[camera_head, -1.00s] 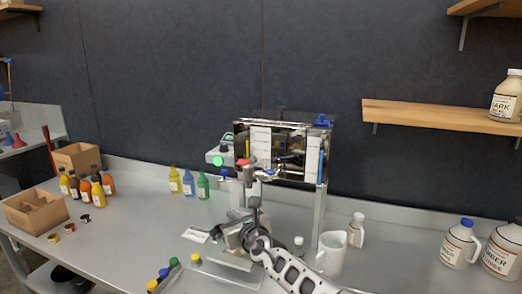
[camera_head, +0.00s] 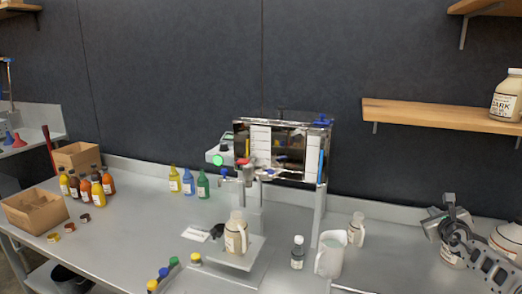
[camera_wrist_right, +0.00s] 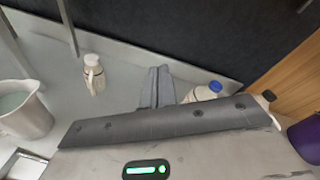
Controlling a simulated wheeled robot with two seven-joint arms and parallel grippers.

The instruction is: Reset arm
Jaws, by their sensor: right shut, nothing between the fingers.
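My right gripper (camera_head: 450,205) is at the right of the head view, raised in front of the large jugs at the table's right end. Its fingers are together with nothing between them; they also show in the right wrist view (camera_wrist_right: 157,86). A small cream jug (camera_head: 236,235) stands upright on the plate under the spout of the shiny evaporator (camera_head: 287,148). The gripper is well to the right of both and apart from them. My left gripper is in neither view.
Colored bottles (camera_head: 188,182) and cardboard boxes (camera_head: 36,212) stand left. A wooden shelf (camera_head: 440,117) is above right.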

